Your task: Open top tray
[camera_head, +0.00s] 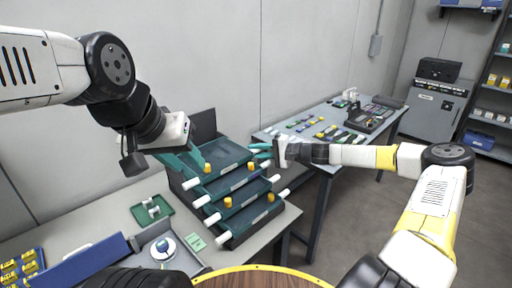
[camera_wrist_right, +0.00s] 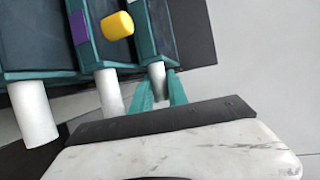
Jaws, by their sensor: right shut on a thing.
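The tray stack stands on the grey desk, its dark teal trays one above another in a stepped stack. The top tray (camera_head: 220,156) has white handles at its front corners and a yellow knob (camera_head: 208,168) at its front left. My right gripper (camera_head: 262,151) is at the top tray's right front corner; the right wrist view shows its teal fingers shut around a white handle (camera_wrist_right: 157,70). My left gripper (camera_head: 192,160) hangs over the top tray's left side, its fingers close to the yellow knob. Whether it is open or shut is unclear.
The middle tray (camera_head: 236,193) and bottom tray (camera_head: 250,218) also have white handles. A small green tray (camera_head: 137,214), a grey bin with a white round thing (camera_head: 165,248) and a blue rack (camera_head: 85,262) stand to the left. A round wooden top (camera_head: 262,281) is at the front.

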